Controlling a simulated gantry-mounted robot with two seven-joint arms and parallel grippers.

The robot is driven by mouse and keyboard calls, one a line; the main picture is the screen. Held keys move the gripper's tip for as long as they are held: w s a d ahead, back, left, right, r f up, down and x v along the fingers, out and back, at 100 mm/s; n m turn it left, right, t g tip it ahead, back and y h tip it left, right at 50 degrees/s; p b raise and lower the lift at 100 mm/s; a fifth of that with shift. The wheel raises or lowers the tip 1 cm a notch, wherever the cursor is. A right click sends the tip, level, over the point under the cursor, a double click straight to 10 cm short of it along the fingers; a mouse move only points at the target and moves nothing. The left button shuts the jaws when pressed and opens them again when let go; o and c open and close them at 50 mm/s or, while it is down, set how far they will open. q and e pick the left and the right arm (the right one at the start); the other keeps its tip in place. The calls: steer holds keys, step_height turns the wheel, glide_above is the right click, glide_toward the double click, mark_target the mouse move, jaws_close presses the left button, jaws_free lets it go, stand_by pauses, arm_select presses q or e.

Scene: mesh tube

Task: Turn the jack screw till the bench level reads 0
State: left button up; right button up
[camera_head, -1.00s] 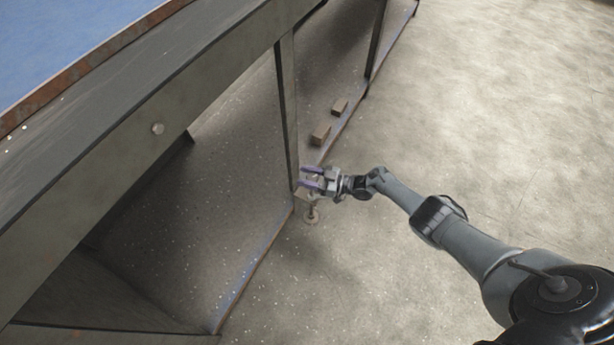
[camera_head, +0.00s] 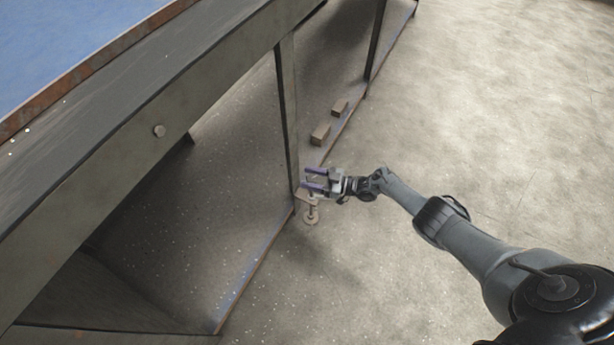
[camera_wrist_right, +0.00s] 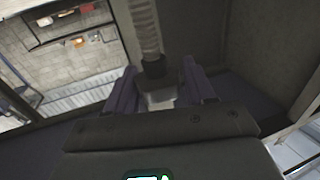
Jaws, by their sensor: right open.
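The jack screw (camera_head: 311,210) stands at the foot of a bench leg (camera_head: 287,120), with a round pad on the floor and a small bracket above. My right gripper (camera_head: 306,179) is open beside the leg, just above the jack, fingers pointing left. In the right wrist view my right gripper (camera_wrist_right: 160,88) has its two purple fingers either side of a dark collar below a threaded rod (camera_wrist_right: 147,28), apparently the jack screw. I cannot tell whether they touch it. A level's reading is not legible in either view. My left gripper is not in view.
The bench (camera_head: 110,150) fills the left side, with a blue top and a bolt head (camera_head: 159,131) on its side. Two small blocks, the nearer (camera_head: 320,134) and the farther (camera_head: 340,107), lie by the lower rail. The floor to the right is clear apart from my arm.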

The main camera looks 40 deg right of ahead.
steer(key=p+v, duration=0.1)
steer(key=v, duration=0.8)
steer(key=shift+s+d+p, duration=0.2)
steer(key=shift+p, duration=0.2)
